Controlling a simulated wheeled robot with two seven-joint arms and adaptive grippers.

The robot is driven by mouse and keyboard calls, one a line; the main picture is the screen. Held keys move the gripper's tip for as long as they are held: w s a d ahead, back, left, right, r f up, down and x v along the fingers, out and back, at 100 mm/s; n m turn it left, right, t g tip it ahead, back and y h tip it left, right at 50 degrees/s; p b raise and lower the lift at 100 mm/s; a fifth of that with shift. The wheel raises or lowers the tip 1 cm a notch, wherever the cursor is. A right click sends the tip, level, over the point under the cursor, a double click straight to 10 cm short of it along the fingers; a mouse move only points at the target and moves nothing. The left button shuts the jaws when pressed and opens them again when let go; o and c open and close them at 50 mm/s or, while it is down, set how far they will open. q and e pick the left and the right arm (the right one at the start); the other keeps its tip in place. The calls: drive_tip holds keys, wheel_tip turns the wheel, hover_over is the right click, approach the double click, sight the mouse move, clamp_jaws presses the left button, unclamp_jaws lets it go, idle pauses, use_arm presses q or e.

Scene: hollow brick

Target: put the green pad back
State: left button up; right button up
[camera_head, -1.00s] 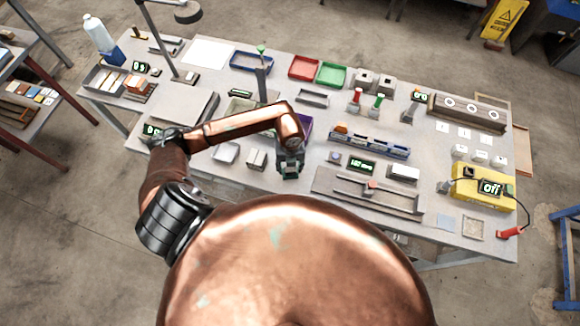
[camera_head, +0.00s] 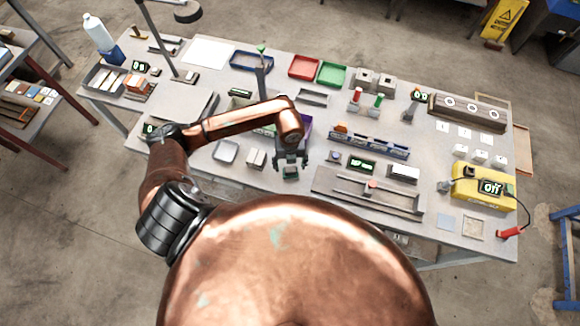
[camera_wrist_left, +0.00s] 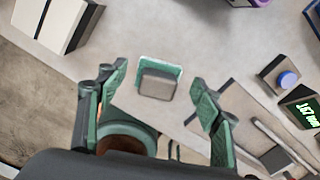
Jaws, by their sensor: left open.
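The green pad (camera_head: 291,173) lies on the workbench near its front edge. In the left wrist view the pad (camera_wrist_left: 159,78) shows as a small grey block with a green layer along its edge. My left gripper (camera_head: 291,158) is open and empty above the pad. In the wrist view the fingertips of my left gripper (camera_wrist_left: 157,80) stand apart on either side of the pad, without visible contact. My right gripper is not in view.
The bench front edge is close to the pad.

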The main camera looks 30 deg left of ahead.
sight(290, 167)
use_arm(q)
wheel_tip(290, 167, up, 10)
drive_tip(key=shift+b, duration=0.4)
